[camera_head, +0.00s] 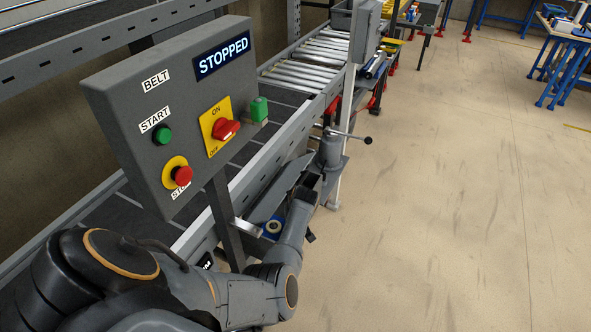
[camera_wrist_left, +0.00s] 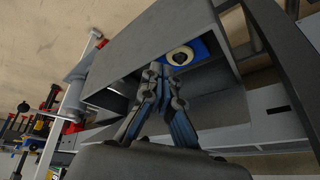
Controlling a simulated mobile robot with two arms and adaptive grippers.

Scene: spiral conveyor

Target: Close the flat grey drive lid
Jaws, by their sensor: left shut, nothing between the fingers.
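The flat grey drive lid (camera_head: 281,193) stands tilted open beside the belt in the head view. It appears as a broad grey panel in the wrist view (camera_wrist_left: 150,42). Below it is the open drive box, with a blue part and pale ring (camera_head: 272,227) inside, seen also in the wrist view (camera_wrist_left: 180,56). My left gripper (camera_wrist_left: 160,74) is shut and empty, with its fingertips at the box opening, close to the lid's edge. I cannot tell whether they touch it. The head view does not show the fingers clearly. My right gripper is not in view.
The control box (camera_head: 185,110) reads STOPPED and stands on a post (camera_head: 226,222) close to my left arm. A grey lever with a black knob (camera_head: 368,140) sticks out to the right. The roller conveyor (camera_head: 300,75) runs behind. The floor at right is clear.

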